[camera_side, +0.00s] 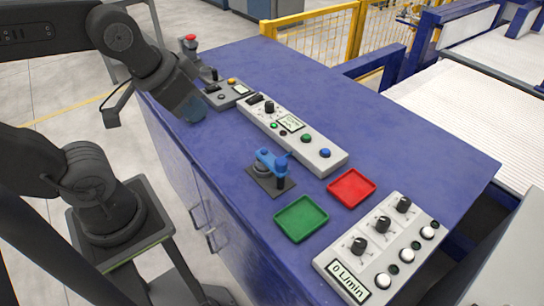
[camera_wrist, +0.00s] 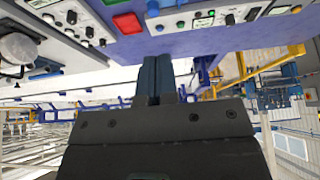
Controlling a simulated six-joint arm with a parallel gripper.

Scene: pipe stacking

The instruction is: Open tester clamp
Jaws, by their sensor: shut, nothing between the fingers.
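The tester clamp is a blue lever (camera_side: 272,161) on a dark square base (camera_side: 268,183), standing on the blue table behind the green tray in the side view. I cannot make it out surely in the wrist view. My gripper (camera_side: 196,112) is over the left edge of the table in the side view, to the left of the clamp and well apart from it. Its dark blue fingers also show in the wrist view (camera_wrist: 157,78), together and holding nothing.
A green tray (camera_side: 301,218) and a red tray (camera_side: 351,188) lie near the clamp. A long control box (camera_side: 290,132) lies behind it. A panel with knobs and white buttons (camera_side: 378,248) is at the front right. The right part of the tabletop (camera_side: 420,155) is clear.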

